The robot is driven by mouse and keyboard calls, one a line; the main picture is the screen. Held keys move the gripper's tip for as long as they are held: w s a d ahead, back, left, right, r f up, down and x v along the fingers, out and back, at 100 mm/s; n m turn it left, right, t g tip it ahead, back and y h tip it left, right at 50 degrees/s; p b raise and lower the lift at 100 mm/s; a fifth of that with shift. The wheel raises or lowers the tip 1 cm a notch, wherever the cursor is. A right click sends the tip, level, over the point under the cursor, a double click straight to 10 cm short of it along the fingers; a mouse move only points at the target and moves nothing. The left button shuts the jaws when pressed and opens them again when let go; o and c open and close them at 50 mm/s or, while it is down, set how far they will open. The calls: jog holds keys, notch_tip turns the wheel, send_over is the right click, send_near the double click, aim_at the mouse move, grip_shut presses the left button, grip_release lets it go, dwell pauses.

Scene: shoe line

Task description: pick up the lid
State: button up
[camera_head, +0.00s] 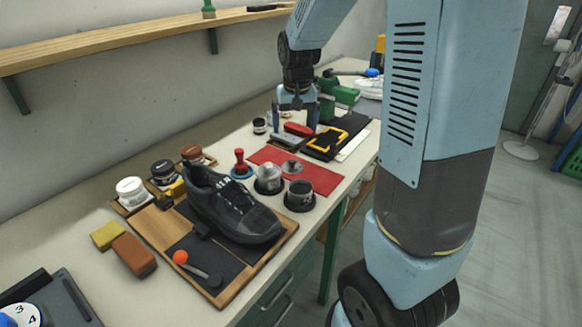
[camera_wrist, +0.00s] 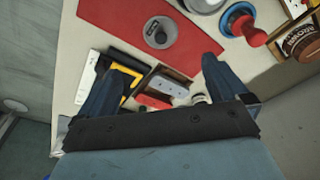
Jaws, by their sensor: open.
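The lid (camera_head: 292,167) is a small round grey disc with a knob. It lies flat on the red mat (camera_head: 326,180). In the wrist view the lid (camera_wrist: 153,27) lies on the red mat (camera_wrist: 105,20), beyond my fingertips and near the top middle. My gripper (camera_head: 295,122) is open and empty above the bench, farther back than the lid. In the wrist view my gripper (camera_wrist: 164,65) shows its two blue fingers wide apart, with the lid outside them.
Two round metal pots (camera_head: 268,179) (camera_head: 300,196) stand close to the lid. A red-knobbed tool (camera_head: 240,165) stands to its left. A black shoe (camera_head: 232,207) sits on a wooden board (camera_head: 150,226) in front. A yellow-and-black tool (camera_head: 327,140) lies near my gripper.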

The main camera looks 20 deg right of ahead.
aim_at(293, 161)
jog(key=w+f, duration=0.1)
jog(key=f, duration=0.4)
jog(key=w+f, duration=0.1)
jog(key=f, duration=0.3)
jog(key=w+f, duration=0.1)
jog(key=f, duration=0.4)
jog(key=shift+d+f, duration=0.1)
jog(key=shift+f, duration=0.25)
jog(key=shift+c, duration=0.5)
jog(key=c, duration=0.9)
